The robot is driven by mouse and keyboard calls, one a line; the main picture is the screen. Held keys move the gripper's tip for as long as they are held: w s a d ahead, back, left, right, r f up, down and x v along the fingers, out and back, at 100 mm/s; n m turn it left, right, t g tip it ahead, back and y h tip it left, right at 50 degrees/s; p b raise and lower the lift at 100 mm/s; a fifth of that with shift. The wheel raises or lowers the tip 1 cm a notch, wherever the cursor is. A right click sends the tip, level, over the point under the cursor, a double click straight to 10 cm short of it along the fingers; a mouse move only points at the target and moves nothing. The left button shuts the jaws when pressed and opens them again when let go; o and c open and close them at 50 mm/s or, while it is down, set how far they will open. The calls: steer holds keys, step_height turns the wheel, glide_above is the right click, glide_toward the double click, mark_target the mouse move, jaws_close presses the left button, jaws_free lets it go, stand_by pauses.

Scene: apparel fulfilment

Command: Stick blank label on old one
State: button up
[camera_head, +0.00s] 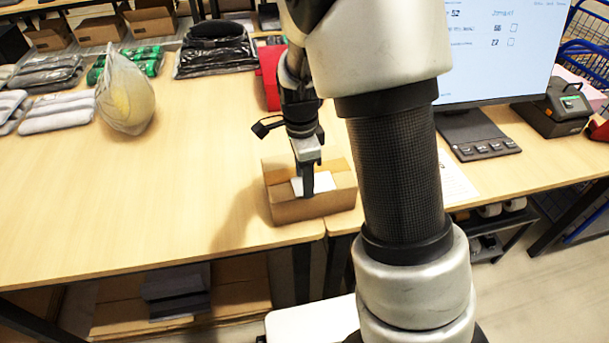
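A small brown cardboard box (300,209) stands on the wooden table near its front edge. A white label-like patch (323,182) shows at its top, partly hidden behind my gripper. I cannot tell whether it is the old label or the blank one. My gripper (307,194) points down over the box, its fingertips at the white patch. Whether the fingers touch it or hold something is not visible. The finger gap cannot be made out from this angle.
A monitor (500,45) and a black label printer (556,108) stand at the right. A plastic-wrapped yellow item (126,95), packed garments (58,110) and a black bag (214,50) lie at the back left. The table's left front is clear.

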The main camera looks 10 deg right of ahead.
steer(key=o, duration=1.2)
step_height(320, 180, up, 9)
steer(key=p, duration=0.7)
steer(key=shift+p, duration=0.35)
